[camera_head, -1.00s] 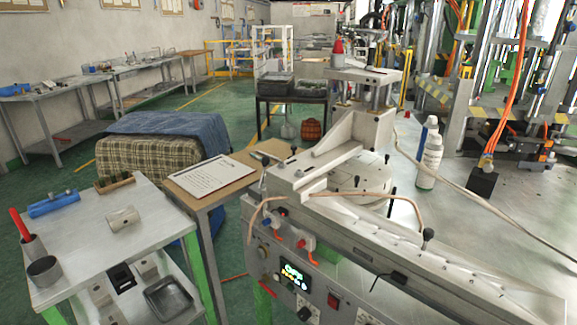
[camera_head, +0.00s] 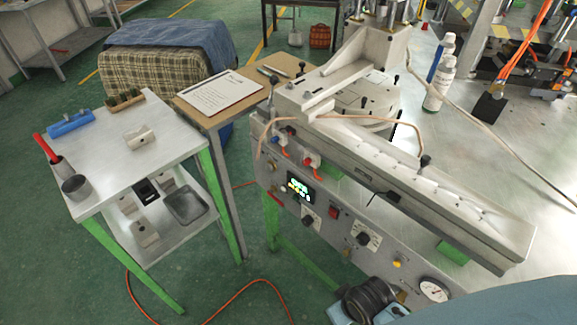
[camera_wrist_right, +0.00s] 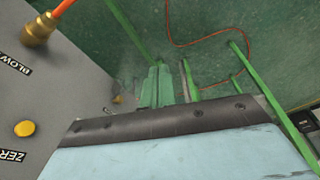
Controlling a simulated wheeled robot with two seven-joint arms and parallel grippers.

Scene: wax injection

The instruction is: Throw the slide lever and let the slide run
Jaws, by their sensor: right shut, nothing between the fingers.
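The grey injection machine (camera_head: 335,200) has a long slanted rail (camera_head: 440,195) on top and a front panel. A black-knobbed lever (camera_head: 425,161) stands on the rail, and another (camera_head: 272,84) stands at its left end. I cannot tell which is the slide lever. My right gripper (camera_head: 368,300) is low at the bottom edge in the head view, in front of the panel's lower right part, apart from both levers. It is shut and empty; its fingertips are hard to make out. The right wrist view shows the panel's yellow button (camera_wrist_right: 25,128) close by. My left gripper is out of view.
A side table (camera_head: 165,165) at left holds a blue block (camera_head: 71,123) and cups. A clipboard (camera_head: 219,93) lies on a wooden stand. White bottles (camera_head: 438,88) stand behind the rail. An orange hose (camera_head: 240,312) runs over the green floor.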

